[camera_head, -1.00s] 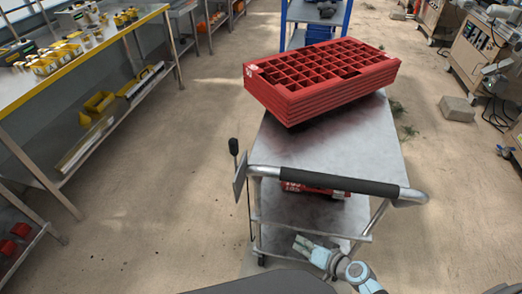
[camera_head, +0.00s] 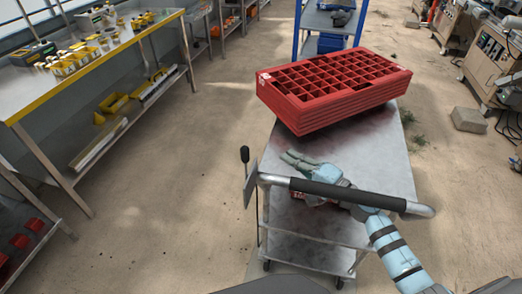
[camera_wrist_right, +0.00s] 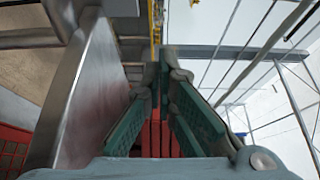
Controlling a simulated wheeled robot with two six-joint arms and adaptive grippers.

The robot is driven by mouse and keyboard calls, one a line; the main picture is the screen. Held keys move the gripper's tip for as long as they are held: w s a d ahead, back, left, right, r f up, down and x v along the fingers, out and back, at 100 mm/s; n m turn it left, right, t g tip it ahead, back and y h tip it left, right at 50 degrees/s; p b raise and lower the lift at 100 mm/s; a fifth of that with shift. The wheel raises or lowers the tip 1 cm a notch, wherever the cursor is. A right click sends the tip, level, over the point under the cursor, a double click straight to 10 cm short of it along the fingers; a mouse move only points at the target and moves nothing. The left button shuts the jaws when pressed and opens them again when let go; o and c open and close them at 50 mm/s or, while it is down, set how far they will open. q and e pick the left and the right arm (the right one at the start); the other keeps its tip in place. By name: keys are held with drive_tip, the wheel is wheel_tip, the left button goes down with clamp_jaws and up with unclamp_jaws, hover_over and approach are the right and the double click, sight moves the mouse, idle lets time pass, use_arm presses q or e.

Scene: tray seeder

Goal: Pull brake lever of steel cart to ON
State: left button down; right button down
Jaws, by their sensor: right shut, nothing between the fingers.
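The steel cart (camera_head: 395,160) stands in the middle of the head view, with a black push handle (camera_head: 345,194) across its near end. The brake lever (camera_head: 244,155) stands upright at the cart's near left corner, a black knob on a rod by a grey plate (camera_head: 251,184). My right gripper (camera_head: 286,158) is shut and empty. It appears over the near left part of the cart top, to the right of the lever knob and apart from it, fingers pointing left. Its green fingers (camera_wrist_right: 162,60) come together in the wrist view. My left gripper is not in view.
Stacked red seed trays (camera_head: 330,105) lie on the cart's far half. A workbench (camera_head: 95,75) stands at the left, with open floor (camera_head: 185,190) between. A blue-framed rack (camera_head: 330,22) is behind the cart; machines (camera_head: 490,50) and a grey block (camera_head: 468,119) are at the right.

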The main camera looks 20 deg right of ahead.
sight(246, 164)
drive_tip(key=x, duration=1)
drive_tip(key=shift+a+p, duration=0.25)
drive_tip(key=shift+p, duration=0.1)
drive_tip(key=shift+s+a+r+p, duration=0.1)
drive_tip(key=shift+s+a+p, duration=0.8)
drive_tip(key=shift+s, duration=0.2)
drive_tip(key=shift+s+a, duration=0.25)
drive_tip(key=shift+s, duration=0.25)
